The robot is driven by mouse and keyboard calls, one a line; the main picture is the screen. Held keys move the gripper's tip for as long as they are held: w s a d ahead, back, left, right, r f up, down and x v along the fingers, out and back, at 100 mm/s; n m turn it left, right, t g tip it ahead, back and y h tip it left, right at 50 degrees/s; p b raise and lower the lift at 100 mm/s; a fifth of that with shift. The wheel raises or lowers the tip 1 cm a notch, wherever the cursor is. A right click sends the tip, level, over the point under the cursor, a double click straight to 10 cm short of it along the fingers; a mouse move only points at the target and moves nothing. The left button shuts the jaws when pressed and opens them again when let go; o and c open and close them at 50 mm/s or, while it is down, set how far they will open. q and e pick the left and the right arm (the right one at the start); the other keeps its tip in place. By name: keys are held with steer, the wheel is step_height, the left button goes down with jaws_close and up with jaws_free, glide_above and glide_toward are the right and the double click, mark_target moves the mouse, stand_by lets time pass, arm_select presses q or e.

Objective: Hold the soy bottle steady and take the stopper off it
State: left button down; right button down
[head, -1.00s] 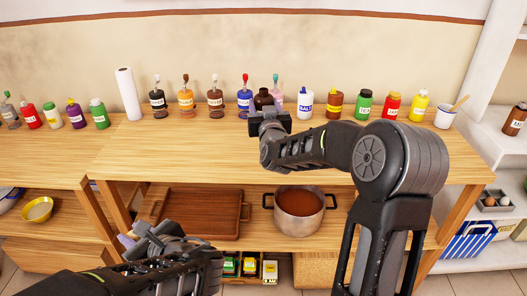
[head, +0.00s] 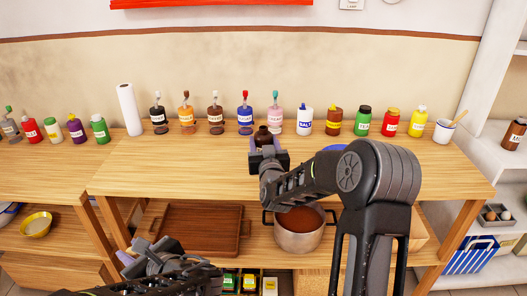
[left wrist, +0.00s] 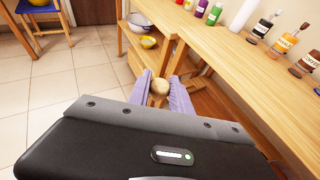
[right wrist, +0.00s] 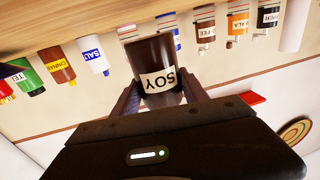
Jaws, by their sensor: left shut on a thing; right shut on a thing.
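The brown soy bottle (head: 264,140) is in my right gripper (head: 268,158), which is shut around its body near the front part of the wooden counter. In the right wrist view, the bottle (right wrist: 152,58) shows its white SOY label between the fingers (right wrist: 160,95). I cannot tell whether its base touches the counter. My left gripper (head: 133,251) is low at the front left, well apart from the bottle. In the left wrist view, its purple fingers (left wrist: 162,92) are shut on a small round tan thing, apparently the stopper (left wrist: 159,87).
A row of sauce bottles (head: 245,120) and a paper roll (head: 129,109) stand along the counter's back. A pot (head: 299,232) and a brown tray (head: 198,230) sit on the shelf below. A blue thing (head: 335,148) is partly hidden by my right arm. The counter's left middle is clear.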

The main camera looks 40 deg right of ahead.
steer(key=shift+f, duration=1.5)
arm_select(q)
steer(key=shift+f, duration=0.15)
arm_select(e)
steer(key=shift+f, duration=0.2)
steer(key=c, duration=0.6)
jaws_free()
steer(key=shift+r, duration=0.1)
arm_select(q)
steer(key=shift+r, duration=0.25)
arm_select(e)
steer(key=shift+r, duration=0.15)
arm_select(q)
steer(key=shift+f, duration=0.1)
arm_select(e)
steer(key=shift+s+a, duration=0.1)
steer(key=shift+s, duration=0.1)
arm_select(q)
steer(key=shift+f+b, duration=0.75)
arm_select(e)
steer(key=v, duration=1.1)
steer(key=shift+s+a, duration=0.1)
steer(key=shift+s, duration=0.15)
